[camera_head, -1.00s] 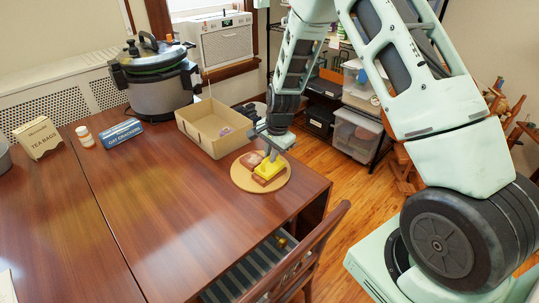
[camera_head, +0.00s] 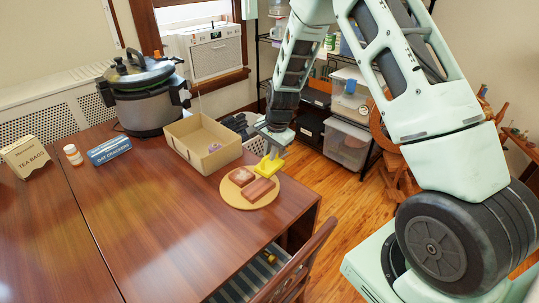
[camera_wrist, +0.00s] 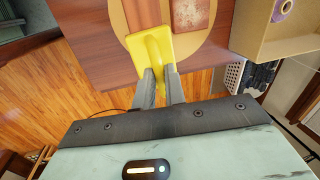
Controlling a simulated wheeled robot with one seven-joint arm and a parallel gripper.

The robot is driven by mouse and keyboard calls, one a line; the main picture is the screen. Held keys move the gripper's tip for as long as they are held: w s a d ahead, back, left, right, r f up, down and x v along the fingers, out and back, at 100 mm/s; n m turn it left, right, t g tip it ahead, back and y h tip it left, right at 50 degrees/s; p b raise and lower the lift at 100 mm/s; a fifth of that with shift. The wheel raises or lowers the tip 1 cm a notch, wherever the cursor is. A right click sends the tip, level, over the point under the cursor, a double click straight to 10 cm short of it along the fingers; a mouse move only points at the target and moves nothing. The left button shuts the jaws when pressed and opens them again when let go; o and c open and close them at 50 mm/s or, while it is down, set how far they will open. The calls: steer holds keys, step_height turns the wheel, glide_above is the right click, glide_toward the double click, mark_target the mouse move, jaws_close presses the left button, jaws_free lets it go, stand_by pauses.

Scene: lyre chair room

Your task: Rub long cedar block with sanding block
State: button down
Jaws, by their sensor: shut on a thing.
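The long cedar block (camera_head: 260,190), reddish brown, lies on a round wooden board (camera_head: 237,199) near the table's right edge. Its end shows at the top of the wrist view (camera_wrist: 142,12). My gripper (camera_head: 273,153) is shut on the yellow sanding block (camera_head: 268,168), which also shows between my fingertips in the wrist view (camera_wrist: 152,48). The sanding block is at the far right end of the cedar block and overlaps that end in the wrist view. I cannot tell whether they touch. A shorter, rough-faced block (camera_head: 241,176) lies beside the cedar block.
An open cardboard box (camera_head: 196,143) stands behind the board. A large pot (camera_head: 146,100), a blue crackers box (camera_head: 108,150), a small bottle (camera_head: 72,154) and a tea bag box (camera_head: 25,157) stand further left. A chair (camera_head: 297,265) is at the front edge. The table's middle is clear.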

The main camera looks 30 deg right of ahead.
steer(key=shift+r+p, duration=1.05)
steer(key=shift+r, duration=0.7)
